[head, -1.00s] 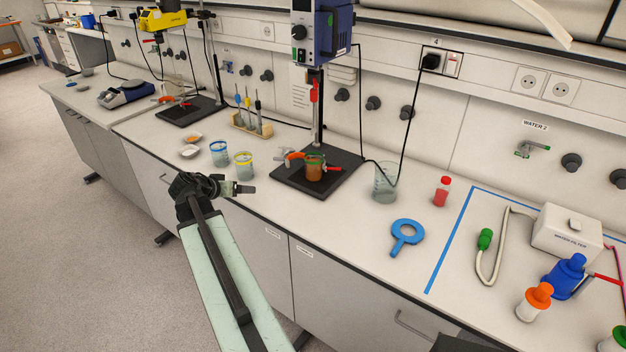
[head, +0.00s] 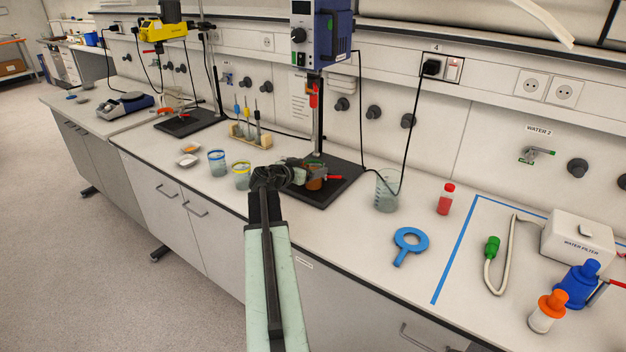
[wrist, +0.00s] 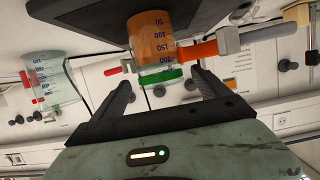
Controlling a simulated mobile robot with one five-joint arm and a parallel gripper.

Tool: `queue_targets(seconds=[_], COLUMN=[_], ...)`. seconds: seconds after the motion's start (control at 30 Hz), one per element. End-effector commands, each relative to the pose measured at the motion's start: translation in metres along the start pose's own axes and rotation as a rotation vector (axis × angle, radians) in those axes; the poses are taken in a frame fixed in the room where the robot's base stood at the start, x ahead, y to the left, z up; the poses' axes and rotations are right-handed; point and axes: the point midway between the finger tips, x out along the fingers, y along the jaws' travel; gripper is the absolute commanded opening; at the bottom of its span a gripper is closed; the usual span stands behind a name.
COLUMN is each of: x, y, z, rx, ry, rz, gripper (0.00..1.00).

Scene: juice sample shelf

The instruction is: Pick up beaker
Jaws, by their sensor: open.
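A beaker of brown-orange liquid with a green rim (head: 315,184) stands on the black stand base, partly hidden by my gripper. In the wrist view this beaker (wrist: 151,38) appears upside down, just ahead of the fingers. My gripper (head: 303,173) is open, level with the beaker's upper part. In the wrist view my gripper's fingers (wrist: 165,85) are spread and empty, one on either side of the green rim's line. A large clear beaker (head: 387,190) stands to the right. Blue-rimmed (head: 217,163) and yellow-rimmed (head: 241,176) beakers stand to the left.
A clamp with an orange-red handle (wrist: 198,50) is close beside the brown beaker. The stand's black base (head: 335,187) and upright rod (head: 318,125) are close by.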

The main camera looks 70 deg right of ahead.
Motion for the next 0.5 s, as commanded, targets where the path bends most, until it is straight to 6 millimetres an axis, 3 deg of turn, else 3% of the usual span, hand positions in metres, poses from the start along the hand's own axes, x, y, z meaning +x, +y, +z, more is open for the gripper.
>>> queue_targets(seconds=[0.03, 0.13, 0.37, 0.5], x=[0.014, 0.028, 0.029, 0.029], y=[-0.002, -0.002, -0.001, -0.001], z=[0.005, 0.004, 0.002, 0.002], rx=[0.0, 0.0, -0.001, -0.001], ry=[0.0, -0.001, -0.001, -0.001], rz=[0.002, 0.002, -0.001, -0.001], gripper=[0.86, 0.86, 0.86, 0.47])
